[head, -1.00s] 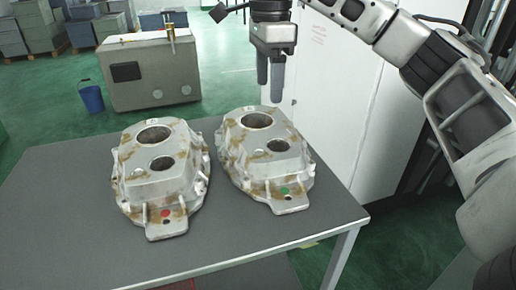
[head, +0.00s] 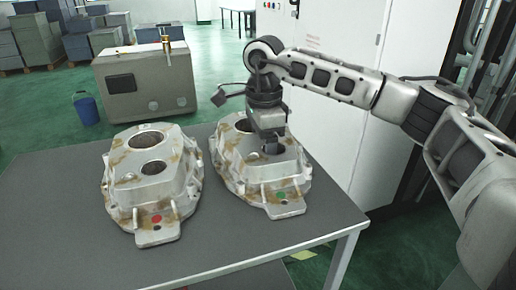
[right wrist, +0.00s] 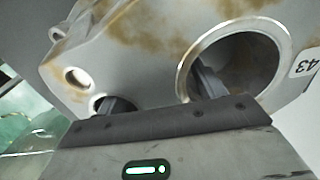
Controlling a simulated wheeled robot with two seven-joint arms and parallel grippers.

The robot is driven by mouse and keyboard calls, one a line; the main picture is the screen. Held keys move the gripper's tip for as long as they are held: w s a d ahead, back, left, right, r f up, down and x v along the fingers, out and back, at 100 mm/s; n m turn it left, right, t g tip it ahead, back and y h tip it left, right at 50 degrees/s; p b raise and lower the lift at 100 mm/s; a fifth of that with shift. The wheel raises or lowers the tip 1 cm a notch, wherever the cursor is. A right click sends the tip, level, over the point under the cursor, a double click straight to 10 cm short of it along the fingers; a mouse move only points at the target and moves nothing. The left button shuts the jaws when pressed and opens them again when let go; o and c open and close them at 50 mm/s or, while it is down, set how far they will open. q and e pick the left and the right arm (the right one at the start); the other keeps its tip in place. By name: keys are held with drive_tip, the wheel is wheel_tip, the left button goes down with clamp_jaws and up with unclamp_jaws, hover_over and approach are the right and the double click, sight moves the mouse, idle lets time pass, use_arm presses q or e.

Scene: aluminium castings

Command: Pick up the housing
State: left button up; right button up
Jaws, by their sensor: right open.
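Two grey cast housings with brown stains lie side by side on the table. The left housing (head: 150,183) has a red dot on its front tab. The right housing (head: 236,168) has a green dot. My right gripper (head: 265,144) is open, low over the top of the green-dot housing, with its fingers pointing down at the holes. In the right wrist view, this housing (right wrist: 135,60) fills most of the picture. One finger reaches into the large round hole and the other into the smaller hole, with the wall between them; the fingertips are hidden. My left gripper is not in view.
The dark grey table (head: 60,210) is bare at the left and along the front. A white cabinet (head: 340,70) stands behind its right side.

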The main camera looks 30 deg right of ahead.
drive_tip(key=shift+f, duration=0.25)
clamp_jaws()
drive_tip(key=shift+r, duration=0.2)
drive_tip(key=shift+r, duration=0.1)
